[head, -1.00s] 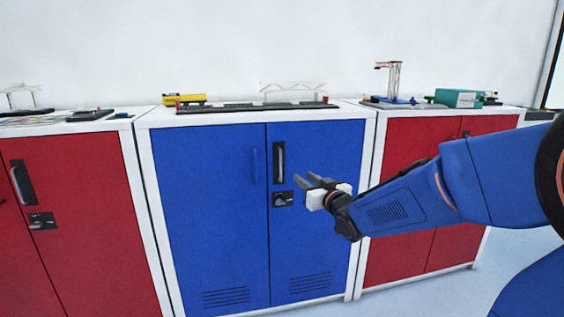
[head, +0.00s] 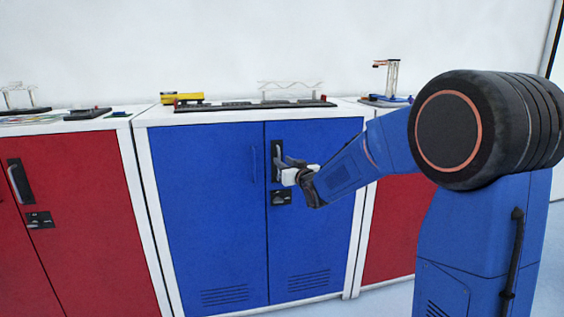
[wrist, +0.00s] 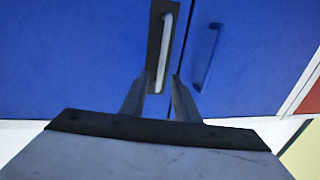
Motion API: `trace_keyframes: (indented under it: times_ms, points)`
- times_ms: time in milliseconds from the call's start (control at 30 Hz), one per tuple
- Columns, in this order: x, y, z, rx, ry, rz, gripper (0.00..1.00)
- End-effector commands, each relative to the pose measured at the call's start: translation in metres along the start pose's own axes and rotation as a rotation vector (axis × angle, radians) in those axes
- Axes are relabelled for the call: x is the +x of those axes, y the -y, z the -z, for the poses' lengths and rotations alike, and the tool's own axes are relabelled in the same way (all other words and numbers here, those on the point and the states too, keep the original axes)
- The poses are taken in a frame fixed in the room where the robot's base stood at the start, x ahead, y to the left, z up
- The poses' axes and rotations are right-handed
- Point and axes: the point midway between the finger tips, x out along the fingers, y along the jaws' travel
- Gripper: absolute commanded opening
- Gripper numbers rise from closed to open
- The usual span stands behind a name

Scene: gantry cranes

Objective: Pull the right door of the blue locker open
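The blue locker's right door (head: 318,240) is flush with the left door (head: 210,220) and looks shut. Its pale bar handle (head: 277,150) stands on a black plate, with a dark latch (head: 281,198) below. My gripper (head: 280,166) is at the handle's lower part, partly covering it in the head view. In the wrist view the two fingers (wrist: 158,85) are apart, with the end of the pale handle (wrist: 166,45) showing between the tips. Whether they touch it I cannot tell.
A blue bar handle (wrist: 208,58) is on the left door. Red lockers (head: 80,200) stand on both sides. A yellow model (head: 182,98) and a white truss model (head: 290,86) stand on top. Pale floor shows in front at lower right.

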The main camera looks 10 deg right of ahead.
Motion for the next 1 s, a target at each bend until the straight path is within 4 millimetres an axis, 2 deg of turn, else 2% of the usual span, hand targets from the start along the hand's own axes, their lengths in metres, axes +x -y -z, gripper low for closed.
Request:
trace_keyframes:
  times_ms: [200, 533, 567, 667, 1000]
  points:
    - [0.019, 0.000, -0.001, 0.000, 0.001, 0.000, 0.28]
    - [0.022, 0.000, 0.000, 0.000, 0.000, 0.000, 0.28]
    - [0.022, 0.000, 0.000, 0.000, 0.000, 0.000, 0.26]
    - [0.022, 0.000, 0.000, 0.000, 0.000, 0.000, 0.02]
    - [0.019, 0.000, 0.000, -0.001, 0.000, 0.007, 0.00]
